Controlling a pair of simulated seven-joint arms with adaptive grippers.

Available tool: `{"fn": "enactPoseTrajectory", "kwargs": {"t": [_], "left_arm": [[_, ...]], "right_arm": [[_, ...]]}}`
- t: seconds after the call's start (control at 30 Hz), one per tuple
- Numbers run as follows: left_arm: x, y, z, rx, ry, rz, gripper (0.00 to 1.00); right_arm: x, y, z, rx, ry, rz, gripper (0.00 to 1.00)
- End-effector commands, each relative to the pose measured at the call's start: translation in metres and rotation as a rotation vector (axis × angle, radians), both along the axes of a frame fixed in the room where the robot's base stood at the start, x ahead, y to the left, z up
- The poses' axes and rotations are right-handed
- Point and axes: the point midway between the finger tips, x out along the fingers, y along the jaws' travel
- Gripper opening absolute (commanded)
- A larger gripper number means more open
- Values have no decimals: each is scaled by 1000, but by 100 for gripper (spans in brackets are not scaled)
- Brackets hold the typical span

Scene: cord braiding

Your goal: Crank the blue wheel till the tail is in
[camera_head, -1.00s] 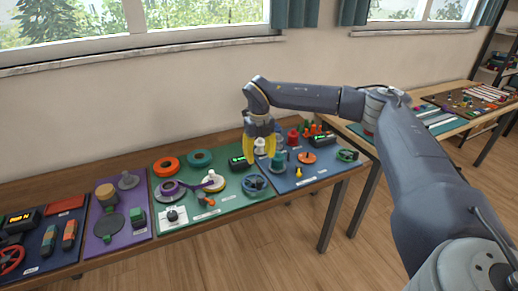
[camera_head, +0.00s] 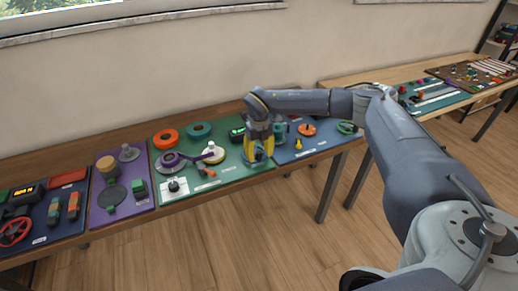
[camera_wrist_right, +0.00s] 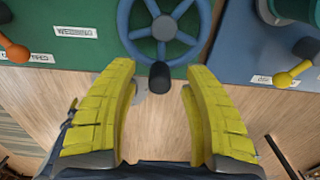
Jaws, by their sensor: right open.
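The blue wheel (camera_wrist_right: 163,28) with its spokes and dark crank knob (camera_wrist_right: 160,75) sits at the near edge of the green board (camera_head: 228,175). In the head view my right gripper (camera_head: 258,152) is over the wheel and hides most of it. In the wrist view its yellow fingers are open and apart, with the knob between their tips; I cannot tell whether they touch it. A purple cord or strap (camera_head: 187,158) runs on the green board between a purple-ringed disc and a pale disc; I cannot make out its tail. My left gripper is out of view.
An orange ring (camera_head: 165,139) and a green ring (camera_head: 199,130) lie at the back of the green board. A blue board (camera_head: 300,150) with an orange disc (camera_head: 306,130) is to its right. A purple board (camera_head: 125,205) is to its left.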

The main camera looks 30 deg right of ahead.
Motion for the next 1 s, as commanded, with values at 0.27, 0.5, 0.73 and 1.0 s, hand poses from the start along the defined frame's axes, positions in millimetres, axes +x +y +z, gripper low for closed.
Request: {"fn": "enactPoseTrajectory", "kwargs": {"t": [0.27,0.5,0.73,1.0], "left_arm": [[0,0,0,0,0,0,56],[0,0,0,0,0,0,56],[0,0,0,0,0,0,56],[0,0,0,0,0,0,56]], "right_arm": [[0,0,-5,0,0,0,48],[0,0,-5,0,0,1,42],[0,0,-4,0,0,1,15],[0,0,-4,0,0,1,0]]}}
